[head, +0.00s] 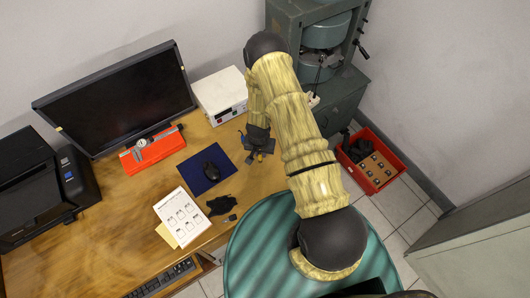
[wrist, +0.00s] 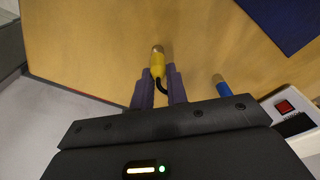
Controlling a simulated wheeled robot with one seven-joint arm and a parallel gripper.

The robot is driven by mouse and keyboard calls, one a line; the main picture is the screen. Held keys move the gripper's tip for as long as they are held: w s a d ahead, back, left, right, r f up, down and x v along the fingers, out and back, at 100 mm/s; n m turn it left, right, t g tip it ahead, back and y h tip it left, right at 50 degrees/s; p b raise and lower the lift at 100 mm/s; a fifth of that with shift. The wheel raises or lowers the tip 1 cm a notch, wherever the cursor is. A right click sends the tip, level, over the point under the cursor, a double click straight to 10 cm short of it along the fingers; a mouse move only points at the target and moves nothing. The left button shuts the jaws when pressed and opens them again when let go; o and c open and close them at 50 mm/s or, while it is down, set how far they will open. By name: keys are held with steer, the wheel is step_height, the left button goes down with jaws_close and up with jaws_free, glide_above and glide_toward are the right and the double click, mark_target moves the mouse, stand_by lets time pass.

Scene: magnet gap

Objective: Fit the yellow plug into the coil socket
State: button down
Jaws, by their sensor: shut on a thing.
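The yellow plug (wrist: 157,65) is between the purple fingers of my gripper (wrist: 160,74) in the wrist view. My gripper is shut on it, with its metal tip pointing away from the palm and a black cable running back. In the head view my gripper (head: 259,146) is over the right part of the desk, beside the mouse mat; the plug is too small there to tell. The grey-green magnet (head: 285,18) with its round coils (head: 325,32) stands behind my arm at the top. I cannot make out the coil socket in either view.
A white power box (head: 220,95) stands at the desk's back; its red switch (wrist: 285,106) shows in the wrist view. A blue plug-like piece (wrist: 222,86) is near my gripper. A dark blue mat (head: 224,165) bears a mouse. A red crate (head: 397,166) is on the floor.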

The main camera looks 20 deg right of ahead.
steer(key=shift+d+r, duration=0.25)
steer(key=shift+r, duration=0.25)
step_height(320, 180, up, 9)
steer(key=b, duration=0.2)
steer(key=shift+b, duration=0.35)
steer(key=n, duration=0.1)
steer(key=d+n, duration=0.1)
steer(key=n, duration=0.3)
steer(key=shift+s+d+r+y, duration=0.15)
steer(key=shift+d+r+y, duration=0.05)
steer(key=shift+r+y, duration=0.15)
